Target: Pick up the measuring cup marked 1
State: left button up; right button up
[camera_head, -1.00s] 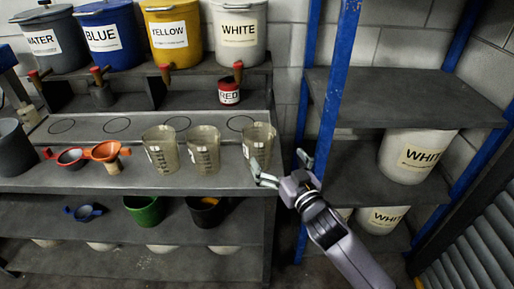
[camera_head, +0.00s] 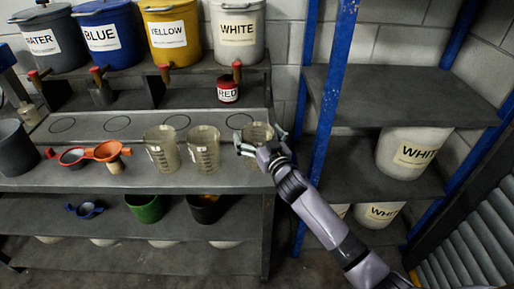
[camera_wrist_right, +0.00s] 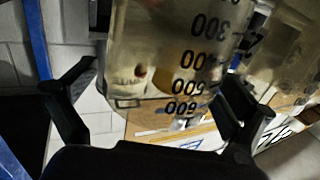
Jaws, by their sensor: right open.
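Three clear measuring cups stand upright on the middle shelf: a left one (camera_head: 161,152), a middle one (camera_head: 203,152) and a right one (camera_head: 257,131). Their number marks are too small to read in the head view. My right gripper (camera_head: 262,144) is at the right cup, with its fingers open on either side. In the right wrist view this cup (camera_wrist_right: 165,60), with its scale up to 600, sits between the open fingers (camera_wrist_right: 155,105). A gap shows at the left finger; the right finger is close to the cup's wall. My left gripper is out of view.
The shelf (camera_head: 60,180) also holds orange-handled funnels (camera_head: 108,151) left of the cups. A red can (camera_head: 228,92) and labelled paint buckets (camera_head: 238,30) stand behind and above. A blue rack post (camera_head: 328,120) rises close to my right arm.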

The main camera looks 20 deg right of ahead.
jog(key=shift+c, duration=0.5)
jog(key=shift+w, duration=0.1)
jog(key=c, duration=1.2)
jog(key=shift+r, duration=0.1)
